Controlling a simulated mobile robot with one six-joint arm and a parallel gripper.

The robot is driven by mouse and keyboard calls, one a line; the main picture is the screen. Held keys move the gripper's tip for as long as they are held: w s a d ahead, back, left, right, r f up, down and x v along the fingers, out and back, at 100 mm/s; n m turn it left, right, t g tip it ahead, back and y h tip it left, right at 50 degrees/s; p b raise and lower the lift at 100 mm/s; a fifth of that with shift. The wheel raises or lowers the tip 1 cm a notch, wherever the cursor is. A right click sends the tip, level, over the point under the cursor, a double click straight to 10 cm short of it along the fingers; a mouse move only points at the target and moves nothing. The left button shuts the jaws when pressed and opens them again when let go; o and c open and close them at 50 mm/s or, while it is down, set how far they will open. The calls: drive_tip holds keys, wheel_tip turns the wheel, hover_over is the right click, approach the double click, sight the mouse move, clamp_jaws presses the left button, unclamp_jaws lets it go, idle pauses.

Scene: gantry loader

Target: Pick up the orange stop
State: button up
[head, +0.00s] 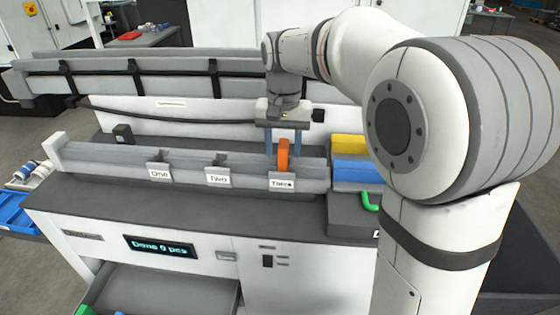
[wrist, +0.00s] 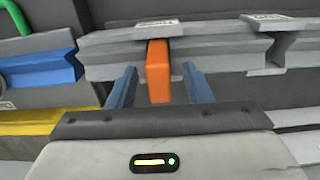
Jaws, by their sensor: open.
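The orange stop (head: 283,153) stands on the grey rail (head: 205,178), just behind the label "Three" at the rail's right part. In the wrist view the orange stop (wrist: 158,72) is upright between the two blue-grey fingers of my gripper (wrist: 155,88), with a gap on each side. In the head view my gripper (head: 284,145) points down over the rail, its fingers on either side of the stop. The gripper is open and holds nothing. The stop's lower part is partly hidden in the head view.
Yellow (head: 348,145) and blue (head: 355,172) blocks lie right of the rail, with a green handle (head: 370,201) in front. Labels "One" (head: 159,171) and "Two" (head: 217,178) mark the rail further left. A display (head: 160,247) reads "Done 0 pcs". A long grey bar (head: 150,82) runs behind.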

clamp_jaws()
idle(0.5)
